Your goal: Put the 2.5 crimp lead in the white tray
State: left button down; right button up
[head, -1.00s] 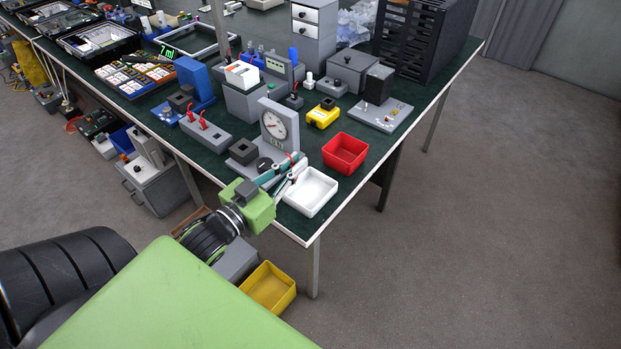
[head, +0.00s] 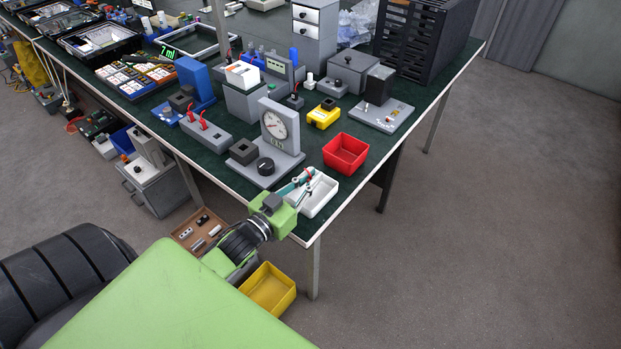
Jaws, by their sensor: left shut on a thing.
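My left gripper (head: 302,184) reaches in over the near-left part of the white tray (head: 325,204), at the table's front corner. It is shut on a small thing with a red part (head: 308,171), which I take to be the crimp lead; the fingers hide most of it. I cannot read a size on it. The held thing appears over the tray, but I cannot tell whether it touches the tray floor. My right gripper is not in view.
A red bin (head: 346,153) stands just behind the tray. A gauge stand (head: 279,128) with a dial and black knob is left of it. A yellow bin (head: 268,288) and a brown tray of small parts (head: 199,232) are below the table edge.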

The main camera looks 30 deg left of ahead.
pick_arm(q)
jog(key=c, duration=2.5)
grip_release()
jog(key=shift+f, duration=0.15)
jog(key=shift+c, duration=0.2)
jog(key=o, duration=0.4)
jog(key=shift+s, duration=0.15)
jog(key=s+a, duration=0.1)
jog(key=s, duration=1)
jog(key=shift+s+r+b, duration=0.2)
jog(key=shift+s+b, duration=0.15)
jog(key=shift+b, duration=0.05)
